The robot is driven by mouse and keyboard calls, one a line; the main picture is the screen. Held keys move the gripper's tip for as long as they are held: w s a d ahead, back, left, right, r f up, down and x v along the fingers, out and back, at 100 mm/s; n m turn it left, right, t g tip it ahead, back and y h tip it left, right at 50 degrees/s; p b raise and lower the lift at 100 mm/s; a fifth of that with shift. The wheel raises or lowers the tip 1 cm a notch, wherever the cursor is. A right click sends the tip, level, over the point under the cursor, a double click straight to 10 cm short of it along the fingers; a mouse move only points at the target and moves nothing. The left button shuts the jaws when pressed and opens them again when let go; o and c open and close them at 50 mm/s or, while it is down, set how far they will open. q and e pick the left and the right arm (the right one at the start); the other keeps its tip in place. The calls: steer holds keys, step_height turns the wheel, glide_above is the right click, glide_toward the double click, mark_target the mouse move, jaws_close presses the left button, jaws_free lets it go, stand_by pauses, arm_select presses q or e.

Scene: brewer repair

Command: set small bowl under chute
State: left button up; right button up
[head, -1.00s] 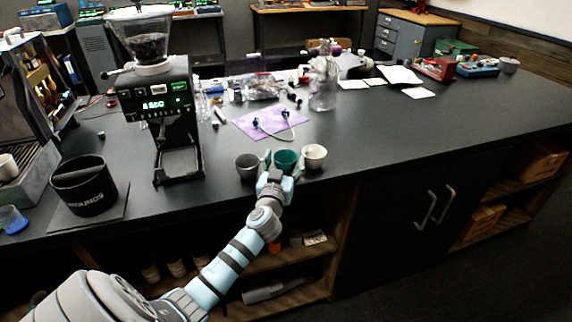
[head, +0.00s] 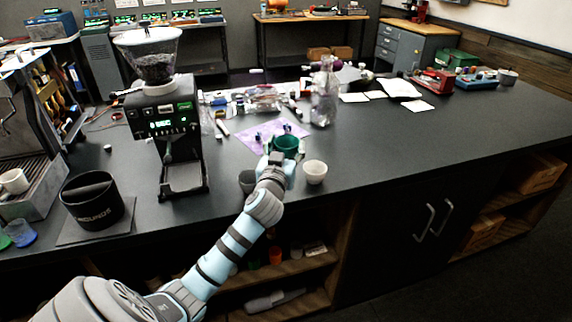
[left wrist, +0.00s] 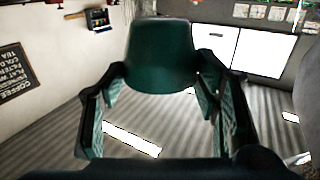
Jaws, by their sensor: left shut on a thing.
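The small green bowl (head: 287,143) is held up above the counter by my left gripper (head: 282,154). The gripper is shut on it, and the green bowl (left wrist: 162,55) fills the middle of the left wrist view between the two fingers. A grey bowl (head: 247,181) stands on the counter to the left of the gripper, partly hidden by it. A white bowl (head: 314,172) stands just to the right. The grinder (head: 165,125) is at the left, with its chute at the front above a low tray (head: 184,179). My right gripper is not in view.
A black grounds bin (head: 95,202) stands on a mat left of the grinder. Behind the bowls lie a purple cloth (head: 262,131) and a glass bottle (head: 324,95). The counter's right side is mostly clear.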

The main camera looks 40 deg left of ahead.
arm_select(q)
step_height(320, 180, up, 10)
steer(key=p, duration=0.1)
steer(key=s+d+r+m+t+h, duration=0.1)
steer(key=s+d+r+m+h, duration=0.15)
steer(key=d+h, duration=0.35)
steer(key=s+d+r+m+t+h, duration=0.1)
steer(key=d+r+m+h, duration=0.2)
steer(key=d, duration=0.5)
steer(key=s+d+f+m+g+h, duration=0.2)
steer(key=s+d+f+m+h, duration=0.3)
steer(key=s+f, duration=1)
steer(key=s+d+h, duration=0.1)
steer(key=d+h, duration=0.2)
steer(key=d, duration=0.2)
steer(key=shift+s+m, duration=0.2)
steer(key=shift+m, duration=0.15)
steer(key=shift+w, duration=0.1)
